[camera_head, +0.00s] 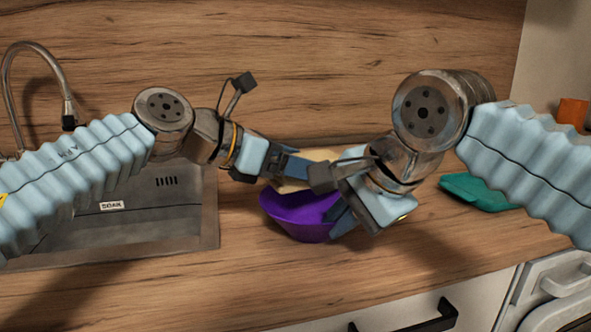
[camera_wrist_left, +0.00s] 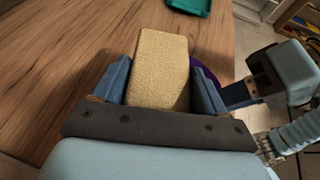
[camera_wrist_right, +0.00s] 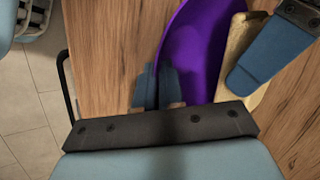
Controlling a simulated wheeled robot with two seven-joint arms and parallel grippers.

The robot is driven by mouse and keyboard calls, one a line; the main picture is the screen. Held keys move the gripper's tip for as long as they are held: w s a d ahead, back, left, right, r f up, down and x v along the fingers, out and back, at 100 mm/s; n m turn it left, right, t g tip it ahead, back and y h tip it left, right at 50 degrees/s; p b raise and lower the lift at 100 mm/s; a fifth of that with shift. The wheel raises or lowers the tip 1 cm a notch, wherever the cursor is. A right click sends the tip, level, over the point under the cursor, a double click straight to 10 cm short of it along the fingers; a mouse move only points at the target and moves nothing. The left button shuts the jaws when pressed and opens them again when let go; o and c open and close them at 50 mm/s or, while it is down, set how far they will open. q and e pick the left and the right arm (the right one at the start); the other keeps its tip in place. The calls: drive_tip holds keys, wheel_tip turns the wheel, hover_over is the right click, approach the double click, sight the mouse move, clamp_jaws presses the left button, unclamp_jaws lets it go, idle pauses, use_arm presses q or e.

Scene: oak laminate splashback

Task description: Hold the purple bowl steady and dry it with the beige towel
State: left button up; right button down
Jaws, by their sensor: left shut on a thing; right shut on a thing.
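The purple bowl (camera_head: 297,217) stands upright on the wooden counter, right of the sink. My right gripper (camera_head: 342,214) is shut on its near right rim; the right wrist view shows the fingers (camera_wrist_right: 159,88) together at the edge of the bowl (camera_wrist_right: 190,55). My left gripper (camera_head: 295,170) is above the bowl, shut on the beige towel (camera_head: 312,156), a thick folded block between its fingers in the left wrist view (camera_wrist_left: 158,72). The towel is at the bowl's far side; I cannot tell whether they touch. The grippers hide part of the bowl.
A sink (camera_head: 150,216) with a tap (camera_head: 67,112) lies to the left. A teal item (camera_head: 476,190) lies on the counter to the right, beside my right arm. An orange object (camera_head: 572,112) is at the far right. The counter's front edge is close.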

use_arm(q)
drive_tip(key=r, duration=0.6)
drive_tip(key=s+r, duration=0.1)
drive_tip(key=r, duration=0.2)
drive_tip(key=shift+s+d+r, duration=0.1)
drive_tip(key=shift+d+r, duration=0.2)
drive_tip(key=shift+r, duration=0.1)
idle(0.4)
use_arm(e)
drive_tip(key=c, duration=1.2)
unclamp_jaws()
